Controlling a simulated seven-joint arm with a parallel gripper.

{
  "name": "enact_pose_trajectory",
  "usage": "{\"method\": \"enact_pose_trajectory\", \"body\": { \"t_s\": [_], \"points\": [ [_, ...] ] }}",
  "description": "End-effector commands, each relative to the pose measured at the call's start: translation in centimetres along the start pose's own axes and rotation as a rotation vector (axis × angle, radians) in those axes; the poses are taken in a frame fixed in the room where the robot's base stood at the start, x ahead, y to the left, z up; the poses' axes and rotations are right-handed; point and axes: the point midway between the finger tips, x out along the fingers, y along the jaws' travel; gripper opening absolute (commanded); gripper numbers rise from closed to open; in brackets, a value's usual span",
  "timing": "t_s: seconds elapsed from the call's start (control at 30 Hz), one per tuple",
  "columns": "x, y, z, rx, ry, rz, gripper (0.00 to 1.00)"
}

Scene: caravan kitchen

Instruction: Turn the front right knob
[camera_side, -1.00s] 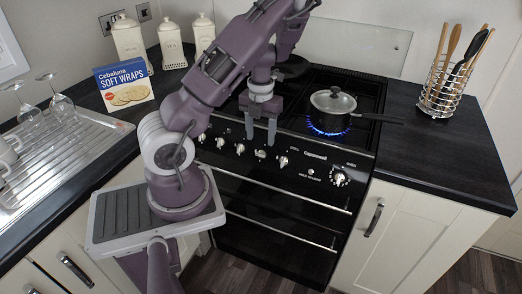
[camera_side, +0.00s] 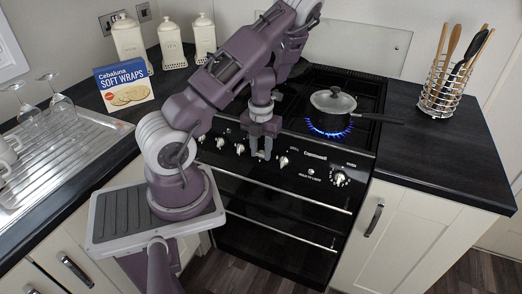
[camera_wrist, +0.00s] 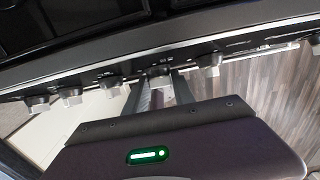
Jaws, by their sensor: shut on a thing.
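The cooker's front panel (camera_side: 312,158) carries a row of silver knobs. My gripper (camera_side: 260,151) is at the fourth knob from the left, with its fingers pointing down at the panel. In the wrist view that knob (camera_wrist: 159,80) sits between my two fingers (camera_wrist: 161,90), and the gripper is shut on it. In the side view my fingers largely hide this knob. The knob just to its right (camera_side: 283,162) is free, and it also shows in the wrist view (camera_wrist: 208,70). Which burner each knob serves cannot be read.
More knobs (camera_side: 220,142) lie to the left, and one knob (camera_side: 340,178) far right. Oven handles (camera_side: 285,188) run below. A utensil rack (camera_side: 442,92) stands on the right worktop.

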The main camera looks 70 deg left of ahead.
Motion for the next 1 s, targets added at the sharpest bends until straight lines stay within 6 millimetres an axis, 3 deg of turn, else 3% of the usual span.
{"method": "enact_pose_trajectory", "body": {
  "t_s": [0.37, 1.0],
  "points": [
    [0.0, 0.3, 0.0, -0.053, 0.001, -0.104, 0.00],
    [0.4, 1.2, -0.2, -0.301, 0.001, -0.635, 0.00]
  ]
}}
